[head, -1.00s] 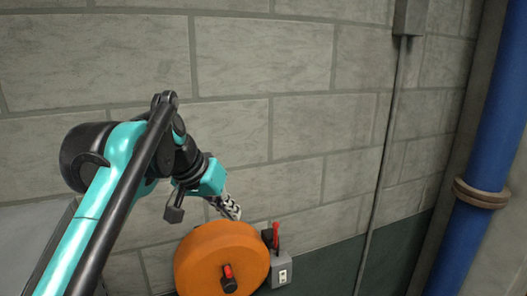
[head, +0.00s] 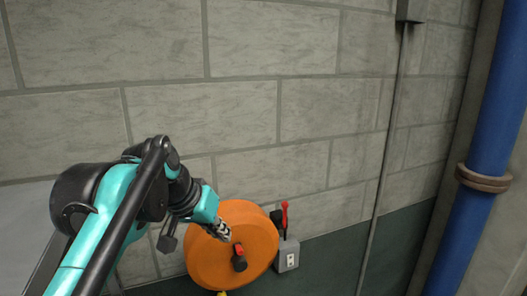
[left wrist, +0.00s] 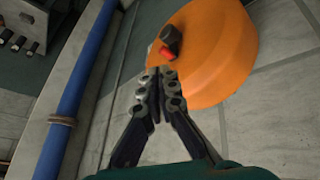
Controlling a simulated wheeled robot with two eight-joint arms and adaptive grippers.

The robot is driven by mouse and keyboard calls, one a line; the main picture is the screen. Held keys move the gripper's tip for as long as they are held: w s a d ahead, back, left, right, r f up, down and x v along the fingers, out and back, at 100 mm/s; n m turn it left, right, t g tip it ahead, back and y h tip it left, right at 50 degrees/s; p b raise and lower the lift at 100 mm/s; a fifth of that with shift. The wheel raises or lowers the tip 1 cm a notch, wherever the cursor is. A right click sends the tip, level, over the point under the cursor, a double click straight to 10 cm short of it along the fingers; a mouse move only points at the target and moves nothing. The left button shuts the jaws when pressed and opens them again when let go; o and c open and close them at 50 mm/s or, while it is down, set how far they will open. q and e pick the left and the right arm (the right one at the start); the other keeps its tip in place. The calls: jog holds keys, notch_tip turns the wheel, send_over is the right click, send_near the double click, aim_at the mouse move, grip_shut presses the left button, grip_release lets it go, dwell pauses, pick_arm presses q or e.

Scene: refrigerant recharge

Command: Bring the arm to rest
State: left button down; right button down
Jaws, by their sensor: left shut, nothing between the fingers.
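My left arm comes in from the left in the head view. Its gripper (head: 223,232) is in front of the upper part of an orange round body (head: 205,262), which carries a black knob with a red part (head: 239,259). In the left wrist view the gripper (left wrist: 158,75) has its fingertips together with nothing between them. The orange body (left wrist: 222,50) fills the upper right there, close beside the fingertips. I cannot tell whether they touch it. My right gripper is in neither view.
A grey box (head: 288,256) with a red-handled tool (head: 285,218) is right of the orange body. A blue pipe (head: 494,120) with a brown collar stands at the right. A thin conduit (head: 388,150) runs down the block wall (head: 270,110).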

pick_arm(q)
jog(key=s+a+f+n+y+b, duration=0.1)
jog(key=s+a+f+b, duration=0.2)
jog(key=f+b, duration=0.6)
jog(key=s+a+f+t+y+b, duration=0.1)
jog(key=s+a+f+b, duration=0.2)
jog(key=f, duration=2.5)
jog(key=s+a+f+n+y+b, duration=0.1)
jog(key=s+a+f+b, duration=0.1)
jog(key=s+f+b, duration=0.6)
notch_tip(320, 180, down, 11)
jog(key=b, duration=0.7)
jog(key=shift+a+n+t, duration=0.3)
jog(key=shift+a+t, duration=0.1)
jog(key=shift+s, duration=0.1)
